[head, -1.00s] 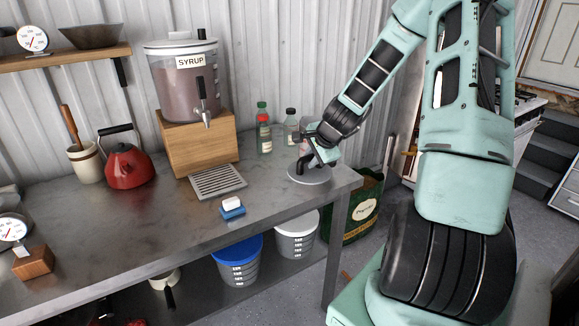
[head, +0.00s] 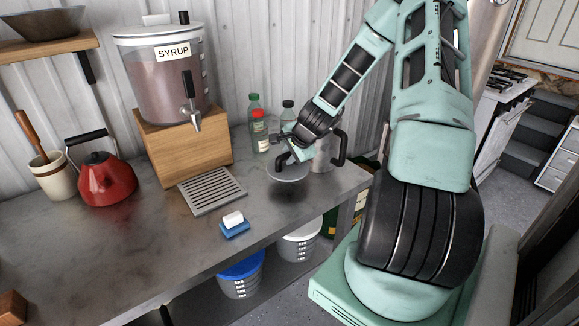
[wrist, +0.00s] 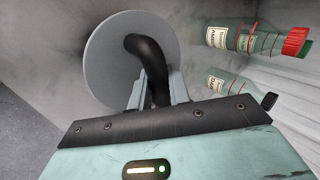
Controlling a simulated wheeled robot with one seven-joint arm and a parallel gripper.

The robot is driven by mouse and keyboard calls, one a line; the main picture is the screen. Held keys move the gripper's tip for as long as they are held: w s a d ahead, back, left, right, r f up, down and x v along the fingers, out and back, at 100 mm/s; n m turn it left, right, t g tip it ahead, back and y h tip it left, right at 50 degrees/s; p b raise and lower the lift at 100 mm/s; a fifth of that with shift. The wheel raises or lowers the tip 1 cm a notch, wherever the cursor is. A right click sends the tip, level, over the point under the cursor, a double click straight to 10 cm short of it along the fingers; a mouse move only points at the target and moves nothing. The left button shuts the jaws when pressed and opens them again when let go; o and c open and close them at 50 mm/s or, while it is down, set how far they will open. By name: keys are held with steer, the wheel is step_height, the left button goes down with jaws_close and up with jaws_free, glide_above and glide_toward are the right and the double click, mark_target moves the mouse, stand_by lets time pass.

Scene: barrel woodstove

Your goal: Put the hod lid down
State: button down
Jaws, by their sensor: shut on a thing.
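The hod lid (head: 284,174) is a thin grey disc with a black curved handle. My gripper (head: 290,158) is shut on that handle and holds the lid over the right part of the grey counter (head: 120,235). A dark shadow lies on the counter below the lid, so the lid appears raised. In the wrist view the lid (wrist: 100,72) fills the upper left, with its handle (wrist: 146,58) between my fingers (wrist: 158,95). My gripper hides part of the lid in the head view.
A metal vessel with a black handle (head: 340,150) stands close right of the lid, partly hidden by my arm. The syrup dispenser (head: 165,80), drip grate (head: 212,190) and sponge (head: 234,228) are left. Front counter is mostly clear.

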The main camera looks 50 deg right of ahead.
mark_target(290, 167)
steer(key=shift+f, duration=2.15)
steer(key=shift+f, duration=0.15)
steer(key=c, duration=1.3)
jaws_free()
